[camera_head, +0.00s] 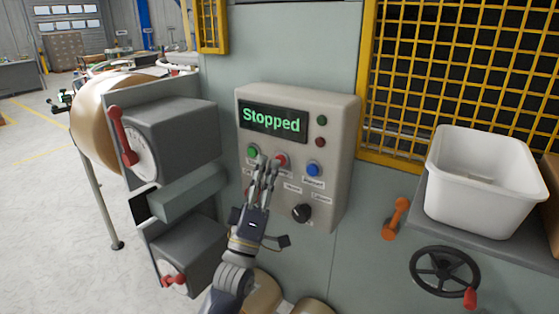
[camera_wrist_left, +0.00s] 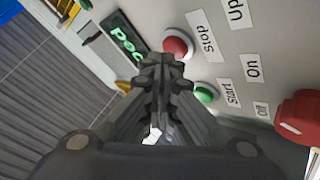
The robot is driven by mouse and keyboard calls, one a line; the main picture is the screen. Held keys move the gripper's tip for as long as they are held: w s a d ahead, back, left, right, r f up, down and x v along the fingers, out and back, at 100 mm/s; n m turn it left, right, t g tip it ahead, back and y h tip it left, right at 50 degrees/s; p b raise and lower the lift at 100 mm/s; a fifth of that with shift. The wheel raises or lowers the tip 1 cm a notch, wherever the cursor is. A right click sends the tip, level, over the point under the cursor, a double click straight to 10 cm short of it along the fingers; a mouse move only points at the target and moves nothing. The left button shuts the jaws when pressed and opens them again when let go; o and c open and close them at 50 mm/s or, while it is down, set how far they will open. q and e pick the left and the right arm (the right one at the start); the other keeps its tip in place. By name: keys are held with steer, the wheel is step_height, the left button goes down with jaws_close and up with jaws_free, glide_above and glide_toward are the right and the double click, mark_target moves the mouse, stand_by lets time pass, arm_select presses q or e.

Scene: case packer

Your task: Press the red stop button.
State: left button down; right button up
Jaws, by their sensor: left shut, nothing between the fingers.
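The red stop button (camera_head: 281,159) is on the beige control panel (camera_head: 334,195), between a green button (camera_head: 252,151) and a blue button (camera_head: 313,168). In the left wrist view the red button (camera_wrist_left: 177,44) stands beside a "Stop" label, with the green button (camera_wrist_left: 205,93) near a "Start" label. The panel display (camera_head: 273,121) reads "Stopped". My left gripper (camera_head: 266,162) is shut and empty, its fingertips close by the red button and partly overlapping it in the head view. In the left wrist view the fingertips (camera_wrist_left: 163,68) lie right beside it; I cannot tell whether they touch.
A black knob (camera_head: 301,212) sits low on the panel. Grey boxes with red handles (camera_head: 122,135) jut out at left. A white bin (camera_head: 478,215), a handwheel (camera_head: 444,271) and an orange handle (camera_head: 396,217) are at right, below a yellow mesh guard (camera_head: 455,75).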

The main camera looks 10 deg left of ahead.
arm_select(q)
steer(key=shift+s+a, duration=0.15)
steer(key=shift+s, duration=0.25)
steer(key=s, duration=0.1)
steer(key=s+a+p, duration=0.1)
steer(key=s, duration=0.1)
steer(key=s+p, duration=0.1)
steer(key=shift+s+a, duration=0.35)
stand_by(0.5)
